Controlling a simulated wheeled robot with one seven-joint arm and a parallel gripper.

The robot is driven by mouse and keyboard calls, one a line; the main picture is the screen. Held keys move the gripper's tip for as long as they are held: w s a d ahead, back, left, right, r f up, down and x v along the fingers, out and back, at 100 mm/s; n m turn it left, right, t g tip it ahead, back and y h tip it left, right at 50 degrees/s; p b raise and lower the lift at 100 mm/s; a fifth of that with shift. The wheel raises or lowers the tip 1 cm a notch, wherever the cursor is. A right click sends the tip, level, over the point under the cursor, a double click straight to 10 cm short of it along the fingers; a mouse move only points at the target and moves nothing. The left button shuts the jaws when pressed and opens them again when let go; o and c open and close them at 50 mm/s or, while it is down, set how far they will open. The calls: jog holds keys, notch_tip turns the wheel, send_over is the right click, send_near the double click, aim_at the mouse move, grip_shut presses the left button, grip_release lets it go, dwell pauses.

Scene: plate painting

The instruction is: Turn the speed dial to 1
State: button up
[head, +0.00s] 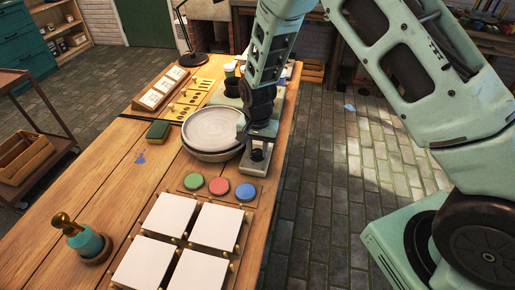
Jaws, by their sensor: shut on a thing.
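The round grey wheel plate (212,127) sits just left of my gripper in a shallow pan.
Green, red and blue paint pots (219,186) stand in front of the wheel. White square tiles (215,226) lie nearer on the wooden table (120,205).

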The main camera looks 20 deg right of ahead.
aim_at(257, 151)
jog(key=n, duration=0.5)
jog(key=shift+n, duration=0.3)
jog(key=n, duration=0.5)
jog(key=shift+w+n, duration=0.1)
jog(key=shift+n, duration=0.2)
jog(key=o, duration=1)
notch_tip(257, 151, up, 18)
jog(key=shift+f+b, duration=0.25)
jog(key=shift+b, duration=0.65)
jog(key=s+a+r+n, duration=0.1)
jog(key=s+a+r, duration=0.15)
jog(key=s, duration=0.45)
jog(key=s+a+r+n, duration=0.1)
jog(key=s+a, duration=0.3)
jog(key=s, duration=0.2)
jog(key=shift+n+y, duration=0.3)
jog(key=shift+n, duration=0.3)
jog(key=s, duration=1.6)
jog(key=shift+s+d+r, duration=0.1)
jog(key=shift+s+d, duration=0.2)
jog(key=shift+s, duration=0.05)
